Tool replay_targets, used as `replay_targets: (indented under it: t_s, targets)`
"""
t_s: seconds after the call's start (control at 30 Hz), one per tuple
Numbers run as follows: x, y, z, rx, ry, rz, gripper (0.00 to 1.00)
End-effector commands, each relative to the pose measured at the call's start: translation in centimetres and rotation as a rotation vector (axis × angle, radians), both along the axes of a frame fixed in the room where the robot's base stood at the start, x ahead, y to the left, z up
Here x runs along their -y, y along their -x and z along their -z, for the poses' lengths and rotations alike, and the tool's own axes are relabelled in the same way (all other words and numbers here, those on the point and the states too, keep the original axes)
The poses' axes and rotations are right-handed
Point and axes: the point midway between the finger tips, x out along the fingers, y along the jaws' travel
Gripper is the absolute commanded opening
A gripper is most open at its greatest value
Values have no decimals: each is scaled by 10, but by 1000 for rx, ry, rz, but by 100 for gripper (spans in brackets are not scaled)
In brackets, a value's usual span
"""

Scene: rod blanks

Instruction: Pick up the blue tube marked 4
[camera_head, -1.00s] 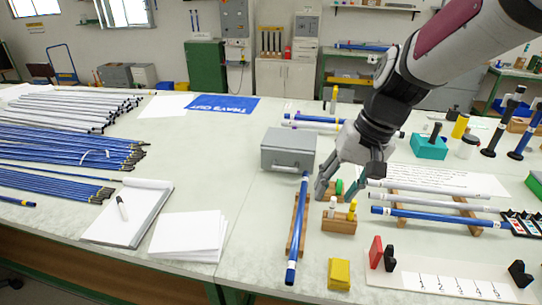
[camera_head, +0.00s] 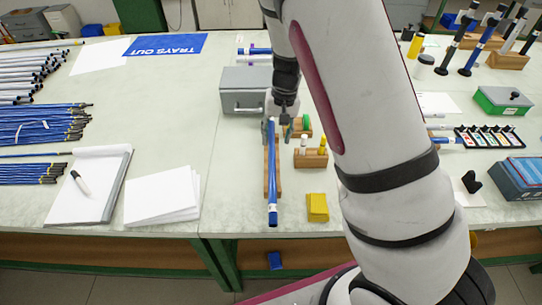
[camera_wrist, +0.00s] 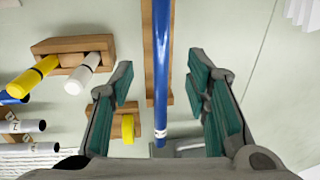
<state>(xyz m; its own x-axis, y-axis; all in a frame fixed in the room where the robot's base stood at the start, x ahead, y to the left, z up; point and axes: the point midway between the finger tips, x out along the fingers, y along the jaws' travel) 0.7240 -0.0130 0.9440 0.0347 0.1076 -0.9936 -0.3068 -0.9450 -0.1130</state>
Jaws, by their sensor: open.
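A blue tube (camera_head: 272,190) lies lengthwise on a narrow wooden rest (camera_head: 279,187) in the head view. It also shows in the wrist view (camera_wrist: 161,60), running down the middle over the wooden rest (camera_wrist: 149,70). A small white label with a dark mark sits near its lower end there; I cannot read the mark. My gripper (camera_wrist: 160,85) is open, with one green-padded finger on each side of the tube and a gap to both. In the head view my gripper (camera_head: 279,122) is at the far end of the tube, partly hidden by my wrist.
A grey box (camera_head: 244,92) stands at the tube's far end. A wooden block with a white and a yellow peg (camera_head: 310,158) and a yellow block (camera_head: 317,207) stand to the right. White paper (camera_head: 160,197) lies to the left. My arm hides much of the right table.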

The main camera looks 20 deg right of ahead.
Motion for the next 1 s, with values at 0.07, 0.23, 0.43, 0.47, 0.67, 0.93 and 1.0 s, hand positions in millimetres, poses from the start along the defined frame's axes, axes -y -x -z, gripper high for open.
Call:
replay_targets:
  t_s: [0.07, 0.23, 0.43, 0.47, 0.67, 0.93, 1.0]
  targets:
    - [-1, 0, 14, -4, 1, 1, 43]
    - [-3, -1, 30, -2, -1, 0, 43]
    - [-5, -2, 43, -3, 1, 0, 43]
    - [-5, -2, 47, -3, 1, 1, 43]
    - [-9, -5, 73, -3, 0, 1, 43]
    - [-10, -7, 84, 1, 0, 0, 43]
    - [-10, -7, 84, 1, -1, 0, 43]
